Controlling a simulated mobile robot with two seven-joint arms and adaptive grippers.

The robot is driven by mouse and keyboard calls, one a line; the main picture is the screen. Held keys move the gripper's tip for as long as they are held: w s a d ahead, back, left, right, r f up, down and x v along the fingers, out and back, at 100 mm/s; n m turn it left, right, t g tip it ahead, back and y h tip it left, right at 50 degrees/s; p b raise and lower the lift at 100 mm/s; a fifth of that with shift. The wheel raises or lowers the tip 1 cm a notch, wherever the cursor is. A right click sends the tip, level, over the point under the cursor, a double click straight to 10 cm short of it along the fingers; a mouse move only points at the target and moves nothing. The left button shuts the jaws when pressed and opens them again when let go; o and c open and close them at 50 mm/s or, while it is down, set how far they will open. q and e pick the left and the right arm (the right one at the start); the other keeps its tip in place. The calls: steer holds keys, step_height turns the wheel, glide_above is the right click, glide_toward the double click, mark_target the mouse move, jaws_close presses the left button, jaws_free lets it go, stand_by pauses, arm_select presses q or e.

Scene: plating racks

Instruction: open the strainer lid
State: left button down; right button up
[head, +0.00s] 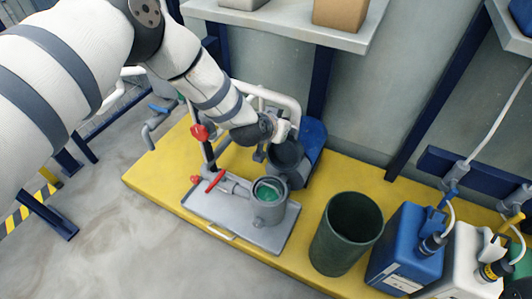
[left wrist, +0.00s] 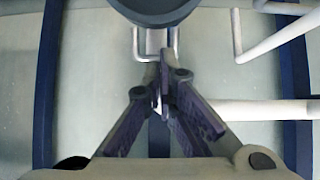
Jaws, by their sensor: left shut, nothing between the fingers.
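The grey strainer (head: 268,212) stands on a metal drip plate on the yellow platform. Its round mouth is open, with something green inside. The dark round lid (head: 285,156) stands raised behind the mouth, on the far side. In the left wrist view the dark lid (left wrist: 155,8) is cut off by the top edge, with a pale U-shaped handle (left wrist: 141,52) below it. My left gripper (head: 262,153) is beside the raised lid. In the left wrist view its fingers (left wrist: 163,68) are shut and empty, close to the handle; I cannot tell whether they touch. My right gripper is not in view.
A red-handled valve (head: 214,181) sits left of the strainer, and another red knob (head: 199,132) is behind it. A dark green bin (head: 345,235), a blue canister (head: 405,250) and a white canister (head: 470,262) stand to the right. White pipes (head: 270,95) run behind the lid.

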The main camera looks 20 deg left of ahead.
arm_select(q)
steer(key=shift+w+f, duration=0.15)
steer(key=shift+w, duration=0.45)
